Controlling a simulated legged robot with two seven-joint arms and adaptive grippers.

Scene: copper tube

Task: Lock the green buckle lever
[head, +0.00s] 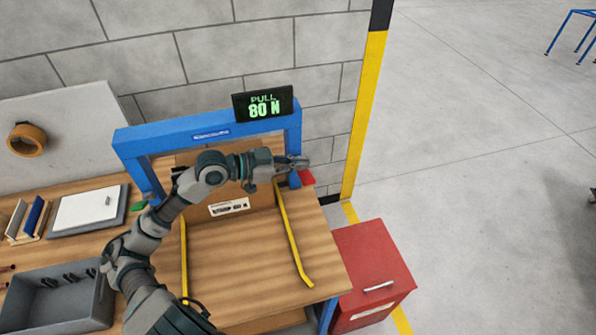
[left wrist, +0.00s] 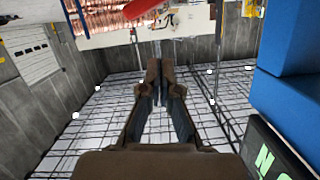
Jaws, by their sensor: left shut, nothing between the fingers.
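A small green piece (head: 139,206), which looks like the green buckle lever, shows at the foot of the left post of the blue frame (head: 210,127). It is too small to tell whether it is up or down. My left gripper (head: 304,163) is at the frame's right post, far from the green piece, just above a red piece (head: 307,178). Its fingers are together and empty, also in the left wrist view (left wrist: 154,62). My left arm crosses in front of the frame's opening. My right gripper is out of view. I cannot make out a copper tube in the head view.
A display (head: 264,104) reading "PULL 80 N" stands on the frame. Yellow strips (head: 291,235) lie on the wooden bench (head: 235,265). A grey bin (head: 62,298) and a white clipboard (head: 88,208) are at left. A red cabinet (head: 372,268) stands at right.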

